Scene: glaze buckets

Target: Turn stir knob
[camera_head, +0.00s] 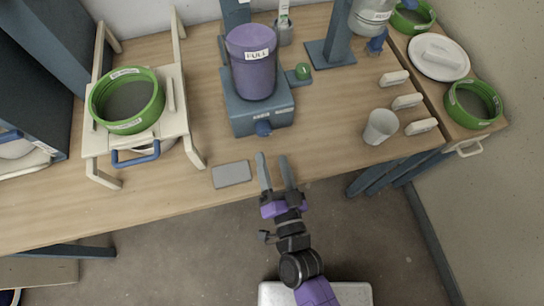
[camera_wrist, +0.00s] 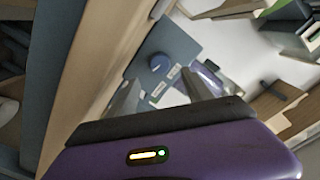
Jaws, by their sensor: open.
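The stir knob is a dark blue round knob (camera_head: 263,128) on the front of a blue-grey mixer base (camera_head: 243,118). A purple bucket (camera_head: 252,75) labelled FULL stands on the base. In the wrist view the knob (camera_wrist: 158,62) shows on the blue-grey face, with a pale mark on it and small white labels beside it. My gripper (camera_head: 274,160) is open and empty at the table's front edge, just in front of the knob and apart from it. In the wrist view its two fingers (camera_wrist: 165,92) reach towards the mixer.
A grey plate (camera_head: 231,174) lies left of my gripper. A cream stand (camera_head: 90,142) with a green-rimmed sieve (camera_head: 126,103) is at left. A pale cup (camera_head: 380,126) and several white blocks are at right. A green button (camera_head: 303,71) sits right of the bucket.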

